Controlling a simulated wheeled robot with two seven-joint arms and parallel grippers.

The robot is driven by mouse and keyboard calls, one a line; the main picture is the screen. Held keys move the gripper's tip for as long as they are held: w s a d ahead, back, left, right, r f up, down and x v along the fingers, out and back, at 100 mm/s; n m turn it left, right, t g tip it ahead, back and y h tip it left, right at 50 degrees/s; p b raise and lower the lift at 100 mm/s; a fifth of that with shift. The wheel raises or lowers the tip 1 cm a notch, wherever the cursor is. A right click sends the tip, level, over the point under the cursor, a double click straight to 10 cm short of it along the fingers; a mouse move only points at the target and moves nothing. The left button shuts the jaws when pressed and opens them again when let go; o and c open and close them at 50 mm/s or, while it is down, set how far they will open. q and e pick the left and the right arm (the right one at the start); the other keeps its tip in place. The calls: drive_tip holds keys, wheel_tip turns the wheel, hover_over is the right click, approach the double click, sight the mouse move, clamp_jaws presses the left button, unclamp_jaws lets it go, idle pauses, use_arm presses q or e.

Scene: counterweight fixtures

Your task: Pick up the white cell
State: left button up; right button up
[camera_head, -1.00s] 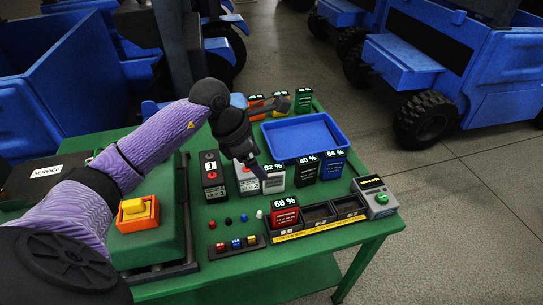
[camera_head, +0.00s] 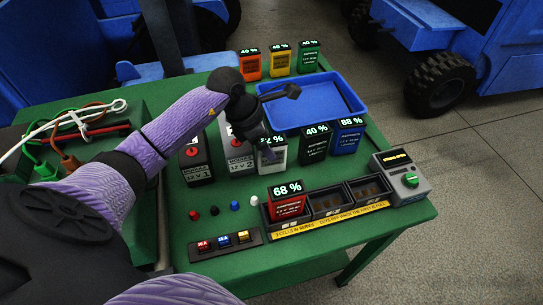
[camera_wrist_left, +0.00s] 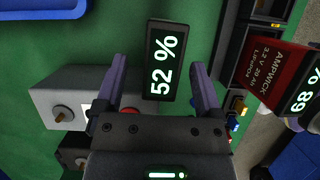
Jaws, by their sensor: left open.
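The white cell (camera_head: 273,160), with a 52 % readout on top, stands upright on the green table in the head view, partly hidden by my gripper. In the left wrist view its dark readout top (camera_wrist_left: 163,65) lies between my two purple fingers, with a gap on each side. My left gripper (camera_head: 267,152) is open and points down over the cell. The same gripper (camera_wrist_left: 158,68) shows open in the wrist view. My right gripper is not in view.
A black cell (camera_head: 315,145) and a blue cell (camera_head: 347,137) stand to the right. A grey 12 V unit (camera_head: 238,158) is close on the left. A blue tray (camera_head: 350,87) lies behind. The red cell (camera_head: 286,202) sits in a slotted rack (camera_head: 330,222) in front.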

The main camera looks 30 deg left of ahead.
use_arm(q)
drive_tip(key=x, duration=0.3)
drive_tip(key=shift+r, duration=0.1)
clamp_jaws()
